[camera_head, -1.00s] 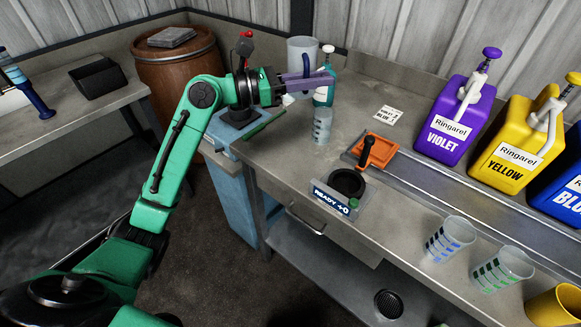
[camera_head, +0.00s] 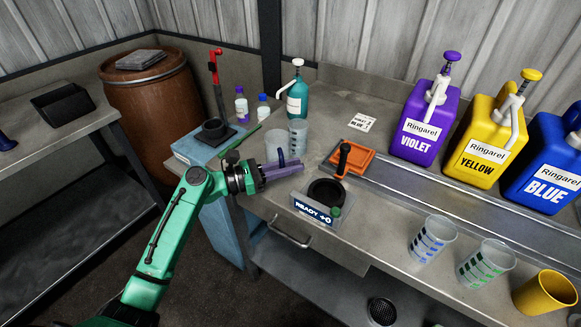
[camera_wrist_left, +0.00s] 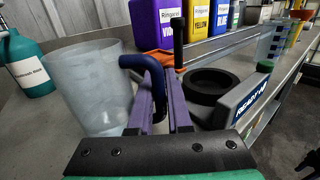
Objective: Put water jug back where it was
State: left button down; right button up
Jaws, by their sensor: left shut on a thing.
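The water jug (camera_head: 276,145) is a translucent, pale jug with a dark blue handle. In the head view it is upright, or nearly so, over the left front part of the counter. It also fills the left of the left wrist view (camera_wrist_left: 85,92). My left gripper (camera_head: 298,168) has its purple fingers shut on the jug's blue handle (camera_wrist_left: 147,66). The gripper partly hides the jug's lower part, and I cannot tell whether its base touches the counter. My right gripper is not in view.
A clear beaker (camera_head: 299,136) stands just behind the jug, with a teal pump bottle (camera_head: 297,97) farther back. A black ring on the READY stand (camera_head: 327,193) and an orange tray (camera_head: 348,160) are right of the gripper. A blue cabinet (camera_head: 199,150) adjoins the counter on the left.

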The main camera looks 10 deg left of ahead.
pick_arm(q)
jog(key=shift+f, duration=0.2)
jog(key=c, duration=0.9)
grip_release()
jog(key=shift+o, duration=0.2)
jog(key=shift+a+r, duration=0.1)
jog(key=shift+r, duration=0.05)
jog(key=b+v, duration=0.2)
jog(key=v, duration=1)
